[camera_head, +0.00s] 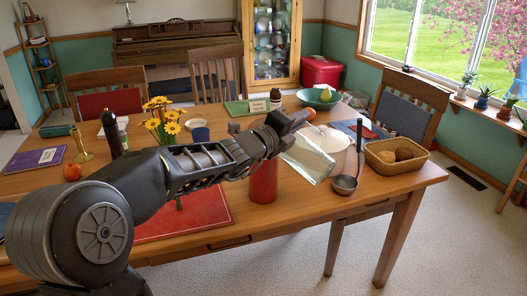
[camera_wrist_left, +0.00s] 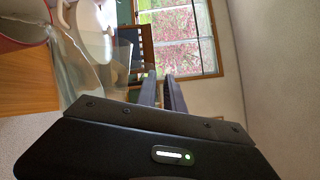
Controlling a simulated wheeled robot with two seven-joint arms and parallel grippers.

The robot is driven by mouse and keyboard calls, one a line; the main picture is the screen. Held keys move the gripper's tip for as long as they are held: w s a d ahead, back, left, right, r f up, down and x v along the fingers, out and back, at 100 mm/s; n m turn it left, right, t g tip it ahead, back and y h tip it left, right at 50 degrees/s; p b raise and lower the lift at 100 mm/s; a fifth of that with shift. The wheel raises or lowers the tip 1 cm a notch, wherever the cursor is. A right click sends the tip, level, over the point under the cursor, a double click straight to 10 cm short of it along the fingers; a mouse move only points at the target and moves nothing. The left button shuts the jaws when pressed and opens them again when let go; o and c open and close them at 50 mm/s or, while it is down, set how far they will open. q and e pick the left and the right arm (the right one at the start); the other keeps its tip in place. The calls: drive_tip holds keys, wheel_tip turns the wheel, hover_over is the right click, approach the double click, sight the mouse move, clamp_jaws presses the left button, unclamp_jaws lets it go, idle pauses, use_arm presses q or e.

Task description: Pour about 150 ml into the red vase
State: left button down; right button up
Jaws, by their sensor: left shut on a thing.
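The red vase (camera_head: 263,183) stands upright near the front edge of the wooden table, partly hidden behind my left arm. My left gripper (camera_head: 292,126) is shut on a clear glass pitcher (camera_head: 309,158), just above and to the right of the vase. The pitcher is tilted. I cannot tell whether liquid is in it or leaving it. In the left wrist view, the pitcher (camera_wrist_left: 88,62) shows at the left, close to the red vase (camera_wrist_left: 18,22), which is cut off by the frame corner. My right gripper is not in view.
A red mat (camera_head: 205,212) lies beside the vase.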

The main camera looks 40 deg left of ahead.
sight(308, 144)
use_arm(q)
drive_tip(key=shift+a+r+n+p, duration=0.25)
drive_tip(key=shift+r+n+p, duration=0.1)
drive_tip(key=shift+p, duration=0.2)
idle(0.5)
drive_tip(key=shift+w+a+r+n+p, duration=0.1)
drive_tip(key=shift+a+r+n+p, duration=0.1)
drive_tip(key=shift+a+p, duration=0.3)
drive_tip(key=shift+a+r+n+p, duration=0.15)
drive_tip(key=shift+a+p, duration=0.1)
drive_tip(key=shift+p, duration=0.45)
idle(0.7)
drive_tip(key=d+f+m+b, duration=0.3)
drive_tip(key=d+f+b, duration=0.1)
drive_tip(key=b, duration=0.6)
drive_tip(key=shift+f, duration=0.2)
drive_tip(key=shift+d+r+m, duration=0.15)
drive_tip(key=shift+r+m, duration=0.1)
drive_tip(key=shift+m, duration=0.25)
drive_tip(key=shift+s+r, duration=0.2)
drive_tip(key=shift+r, duration=0.1)
drive_tip(key=shift+f, duration=0.1)
drive_tip(key=shift+d+f+m+b, duration=0.3)
drive_tip(key=shift+f+m+b, duration=0.1)
drive_tip(key=shift+b, duration=0.55)
idle(0.3)
